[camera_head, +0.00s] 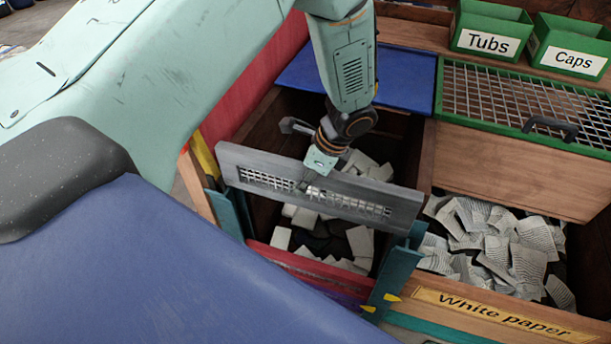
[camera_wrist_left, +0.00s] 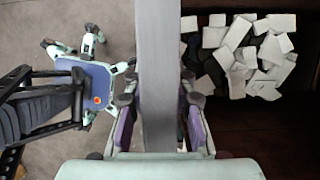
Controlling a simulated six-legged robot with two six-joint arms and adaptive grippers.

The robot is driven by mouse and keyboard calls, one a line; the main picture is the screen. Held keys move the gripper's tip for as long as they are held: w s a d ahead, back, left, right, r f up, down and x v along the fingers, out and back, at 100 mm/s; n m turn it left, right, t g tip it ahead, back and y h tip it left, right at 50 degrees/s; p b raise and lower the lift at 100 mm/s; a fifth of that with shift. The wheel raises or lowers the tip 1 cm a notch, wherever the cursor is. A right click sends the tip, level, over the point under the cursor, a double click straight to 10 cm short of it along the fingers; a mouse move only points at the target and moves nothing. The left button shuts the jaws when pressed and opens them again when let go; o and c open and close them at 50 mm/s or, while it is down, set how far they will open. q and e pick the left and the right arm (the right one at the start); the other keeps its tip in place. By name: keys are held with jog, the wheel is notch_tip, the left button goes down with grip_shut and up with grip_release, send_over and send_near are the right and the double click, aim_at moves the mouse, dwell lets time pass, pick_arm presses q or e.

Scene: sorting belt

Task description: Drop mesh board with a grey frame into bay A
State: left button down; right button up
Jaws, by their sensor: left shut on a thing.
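The mesh board with a grey frame (camera_head: 352,204) is a long flat panel with a metal mesh strip along its middle. My left gripper (camera_head: 318,182) is shut on it and holds it over the front part of an open wooden bay (camera_head: 268,108). The board slopes down to the right in the head view and hides part of the bay. In the left wrist view the board (camera_wrist_left: 158,60) runs edge-on between the fingers of the left gripper (camera_wrist_left: 160,112). I can read no letter on this bay. My right gripper is not in view.
White blocks (camera_head: 360,240) lie inside the bay below the board. Teal posts (camera_head: 392,280) and a red front rail (camera_head: 300,268) edge it. To the right is a bay of paper with a "White paper" label (camera_head: 505,316). Green bins (camera_head: 490,28) stand behind a mesh-topped cover (camera_head: 515,95).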

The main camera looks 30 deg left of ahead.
pick_arm(q)
jog(key=shift+s+d+f+b, duration=0.1)
jog(key=shift+f+b, duration=0.2)
jog(key=shift+f, duration=0.25)
jog(key=shift+s+d+f+b, duration=0.1)
jog(key=shift+f+b, duration=0.2)
jog(key=shift+f, duration=0.25)
notch_tip(320, 180, down, 27)
jog(key=b, duration=1.8)
jog(key=shift+w+a+b, duration=0.15)
jog(key=shift+w+b, duration=0.05)
jog(key=shift+b, duration=0.2)
jog(key=shift+f, duration=0.1)
jog(key=shift+f+b, duration=0.45)
jog(key=c, duration=1)
grip_release()
jog(key=shift+c, duration=0.2)
jog(key=shift+s, duration=0.1)
jog(key=v, duration=1.2)
